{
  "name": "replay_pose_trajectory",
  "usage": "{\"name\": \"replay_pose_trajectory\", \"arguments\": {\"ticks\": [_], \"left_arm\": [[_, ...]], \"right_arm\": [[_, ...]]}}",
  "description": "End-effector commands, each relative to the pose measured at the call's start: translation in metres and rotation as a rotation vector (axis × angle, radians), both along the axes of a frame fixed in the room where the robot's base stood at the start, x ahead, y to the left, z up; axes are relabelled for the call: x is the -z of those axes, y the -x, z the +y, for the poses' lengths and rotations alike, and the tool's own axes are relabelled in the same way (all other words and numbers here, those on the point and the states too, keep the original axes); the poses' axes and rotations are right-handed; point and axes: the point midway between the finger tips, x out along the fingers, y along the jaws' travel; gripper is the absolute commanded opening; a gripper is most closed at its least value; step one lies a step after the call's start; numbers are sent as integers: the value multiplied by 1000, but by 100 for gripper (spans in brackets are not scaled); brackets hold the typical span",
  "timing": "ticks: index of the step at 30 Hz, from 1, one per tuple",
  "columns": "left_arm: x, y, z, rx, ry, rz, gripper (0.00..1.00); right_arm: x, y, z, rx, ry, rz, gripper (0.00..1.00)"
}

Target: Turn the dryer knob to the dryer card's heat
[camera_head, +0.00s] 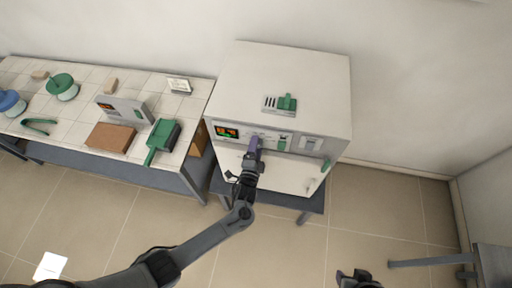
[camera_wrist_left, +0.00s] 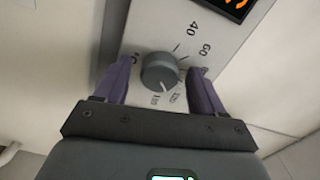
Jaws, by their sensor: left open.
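The dryer knob (camera_wrist_left: 160,72) is a round dark grey dial on a light panel in the left wrist view. Its white pointer line faces the bottom of that view, toward small numbers I cannot read surely; 40 and 60 are printed at its upper right. My left gripper (camera_head: 255,146) is at the front panel of the big white box (camera_head: 280,80). Its purple fingers are open, one on each side of the knob; I cannot tell if they touch it. A small white card (camera_head: 179,86) stands on the bench, its text unreadable. My right gripper (camera_head: 357,279) is partly visible at the bottom edge.
The tiled bench (camera_head: 70,130) at left holds a brown block (camera_head: 110,137), a green dustpan-like tool (camera_head: 162,140) and green-lidded jar (camera_head: 62,87).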

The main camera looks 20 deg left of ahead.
Motion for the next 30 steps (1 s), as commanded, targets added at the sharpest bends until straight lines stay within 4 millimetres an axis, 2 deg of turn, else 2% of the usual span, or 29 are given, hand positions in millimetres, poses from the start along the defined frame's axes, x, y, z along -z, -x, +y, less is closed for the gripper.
{"name": "replay_pose_trajectory", "arguments": {"ticks": [5, 8, 21, 30], "left_arm": [[0, 4, -1, 0, 0, 0, 69], [1, 14, -2, 0, 0, 2, 69], [1, 84, -14, 0, 1, 2, 69], [0, 106, -18, 0, 0, 1, 69]], "right_arm": [[0, 0, -1, -4, 5, 0, 43], [1, 0, -1, -4, 5, 0, 43], [7, 0, 0, 0, 0, 0, 43], [9, 0, 1, 4, -5, 0, 43]]}}
